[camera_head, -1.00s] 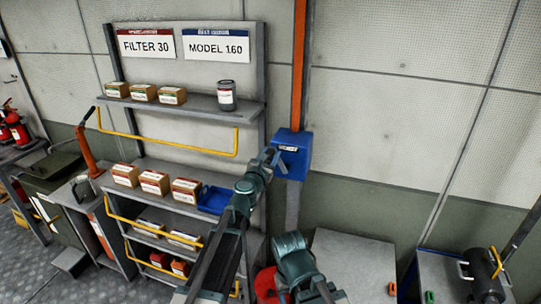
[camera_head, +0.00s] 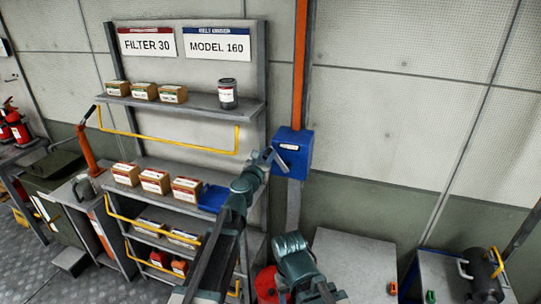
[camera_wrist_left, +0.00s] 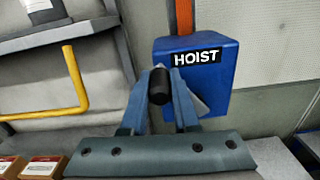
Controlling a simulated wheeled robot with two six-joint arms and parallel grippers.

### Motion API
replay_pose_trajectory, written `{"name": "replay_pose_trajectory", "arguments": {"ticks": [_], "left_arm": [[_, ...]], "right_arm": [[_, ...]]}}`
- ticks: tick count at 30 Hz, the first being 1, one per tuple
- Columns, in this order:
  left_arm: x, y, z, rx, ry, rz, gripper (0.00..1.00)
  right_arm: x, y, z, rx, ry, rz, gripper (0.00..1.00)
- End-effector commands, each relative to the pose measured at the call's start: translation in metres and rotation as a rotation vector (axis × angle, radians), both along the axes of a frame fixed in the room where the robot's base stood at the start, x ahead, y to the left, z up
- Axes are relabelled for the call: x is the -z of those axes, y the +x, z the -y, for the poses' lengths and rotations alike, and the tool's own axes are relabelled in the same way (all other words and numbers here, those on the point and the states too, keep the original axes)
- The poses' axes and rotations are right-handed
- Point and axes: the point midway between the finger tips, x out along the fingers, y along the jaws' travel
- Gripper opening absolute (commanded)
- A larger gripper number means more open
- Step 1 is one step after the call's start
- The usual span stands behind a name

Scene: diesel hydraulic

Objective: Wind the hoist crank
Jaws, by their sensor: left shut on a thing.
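The blue hoist box (camera_head: 293,153) is fixed to the orange post in the head view. In the left wrist view the box (camera_wrist_left: 220,85) carries a black HOIST label (camera_wrist_left: 195,58). My left gripper (camera_head: 268,160) is in front of the box's left side. In the left wrist view its blue fingers (camera_wrist_left: 160,92) are shut on the black crank grip (camera_wrist_left: 158,84). A grey piece, likely the crank arm (camera_wrist_left: 199,104), shows partly behind the right finger. My right arm shows at the bottom of the head view; its gripper cannot be made out clearly.
The shelf rack (camera_head: 180,104) with boxes, a can (camera_head: 228,94) and a yellow rail (camera_head: 165,143) stands left of the hoist. A blue bin (camera_head: 211,198) sits close to my left arm. A grey cabinet (camera_head: 352,258) stands below right. The wall right of the hoist is clear.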

Motion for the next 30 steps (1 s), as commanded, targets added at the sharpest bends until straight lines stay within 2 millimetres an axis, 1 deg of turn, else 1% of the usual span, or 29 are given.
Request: {"name": "replay_pose_trajectory", "arguments": {"ticks": [1, 12, 25, 30], "left_arm": [[0.006, 0.001, -0.003, 0.000, -0.034, -0.011, 0.00], [0.032, 0.008, -0.022, 0.004, -0.366, -0.119, 0.00], [0.068, 0.012, -0.034, 0.006, -0.755, -0.247, 0.00], [0.083, 0.012, -0.035, 0.007, -0.751, -0.246, 0.00]], "right_arm": [[0.006, 0.000, 0.000, 0.000, 0.000, 0.000, 0.65], [0.032, 0.000, 0.000, 0.001, 0.000, 0.000, 0.65], [0.068, 0.000, 0.000, 0.001, 0.000, 0.000, 0.65], [0.083, 0.000, 0.000, 0.001, 0.000, 0.000, 0.65]]}}
